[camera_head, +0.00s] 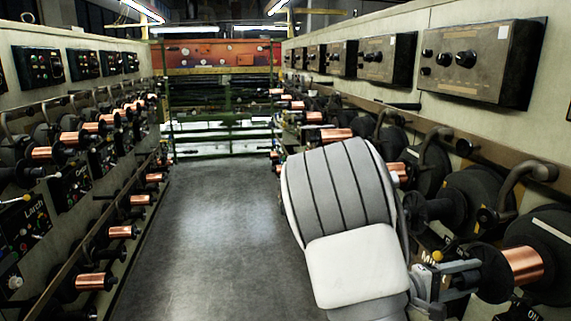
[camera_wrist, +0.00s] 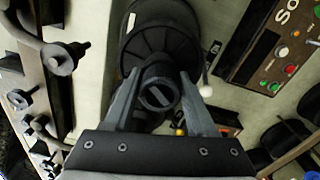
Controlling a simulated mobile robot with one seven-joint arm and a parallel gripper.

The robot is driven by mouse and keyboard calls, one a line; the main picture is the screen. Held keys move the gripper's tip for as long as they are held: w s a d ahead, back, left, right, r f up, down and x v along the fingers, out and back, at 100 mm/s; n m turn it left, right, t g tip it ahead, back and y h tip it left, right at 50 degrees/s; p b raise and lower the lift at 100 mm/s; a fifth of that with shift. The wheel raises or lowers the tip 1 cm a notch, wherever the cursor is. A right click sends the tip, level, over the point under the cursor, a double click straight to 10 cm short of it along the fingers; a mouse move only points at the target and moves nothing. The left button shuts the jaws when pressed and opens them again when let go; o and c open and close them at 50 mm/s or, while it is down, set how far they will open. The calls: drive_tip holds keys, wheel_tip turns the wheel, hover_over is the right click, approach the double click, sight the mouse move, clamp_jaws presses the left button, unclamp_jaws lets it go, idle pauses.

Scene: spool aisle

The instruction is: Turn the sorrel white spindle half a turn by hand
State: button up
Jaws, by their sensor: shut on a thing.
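A dark panel (camera_wrist: 270,55) at upper right bears the letters "So", the rest cut off. My gripper (camera_wrist: 159,78) is shut on the hub, one finger on each side. In the head view my gripper (camera_head: 455,279) is at the lower right among the spools, partly hidden by my arm; I cannot make out its fingertips on the spindle there.
A copper spool (camera_head: 523,265) is close to the right of my gripper. Curved black arms (camera_head: 515,175) and grey control boxes (camera_head: 480,58) line the right wall. More copper spools (camera_head: 122,232) line the left side. The aisle floor (camera_head: 220,240) is clear.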

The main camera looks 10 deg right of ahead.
drive_tip(key=shift+r+n+p, duration=0.1)
drive_tip(key=shift+n+p, duration=1.6)
drive_tip(key=shift+p, duration=1.65)
drive_tip(key=shift+n+p, duration=0.5)
drive_tip(key=shift+n, duration=0.1)
drive_tip(key=o, duration=1.4)
drive_tip(key=shift+o, duration=0.2)
drive_tip(key=shift+a, duration=0.1)
